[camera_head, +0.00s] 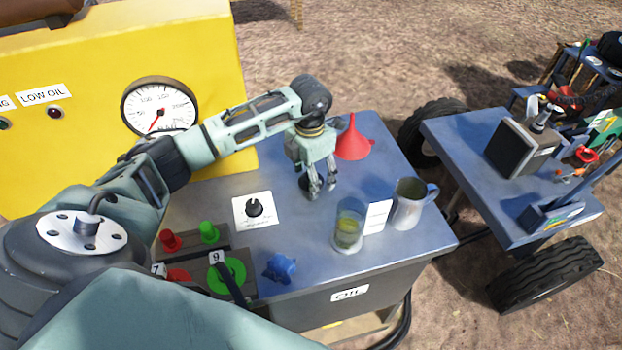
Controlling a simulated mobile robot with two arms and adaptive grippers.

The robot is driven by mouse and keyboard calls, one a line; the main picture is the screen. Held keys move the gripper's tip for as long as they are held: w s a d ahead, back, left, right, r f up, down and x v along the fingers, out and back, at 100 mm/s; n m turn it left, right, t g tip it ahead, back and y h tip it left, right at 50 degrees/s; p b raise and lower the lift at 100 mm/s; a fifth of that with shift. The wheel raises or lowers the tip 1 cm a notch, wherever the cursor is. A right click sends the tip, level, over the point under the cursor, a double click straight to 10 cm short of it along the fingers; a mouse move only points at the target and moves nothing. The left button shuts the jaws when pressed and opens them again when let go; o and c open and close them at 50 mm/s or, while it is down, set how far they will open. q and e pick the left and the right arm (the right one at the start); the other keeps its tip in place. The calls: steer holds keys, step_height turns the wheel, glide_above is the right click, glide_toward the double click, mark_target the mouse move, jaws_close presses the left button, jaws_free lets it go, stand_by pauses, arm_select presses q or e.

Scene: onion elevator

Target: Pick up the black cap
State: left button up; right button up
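A small dark round thing (304,184), which looks like the black cap, lies on the blue tabletop (290,235). It is partly hidden by my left gripper. My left gripper (322,190) points down over the table, its fingertips low and just right of the dark thing. A small gap shows between the fingers, and I see nothing held in them. Whether a finger touches the cap cannot be told. My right gripper is not in view.
A red funnel (353,143) stands behind the gripper. A glass jar (348,232) and a metal mug (409,204) stand at the front right. A black knob (254,207) on a white plate and a blue valve-like piece (281,268) are to the left.

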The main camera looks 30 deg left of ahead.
arm_select(q)
steer(key=shift+c, duration=0.4)
steer(key=c, duration=1.2)
steer(key=shift+c, duration=0.2)
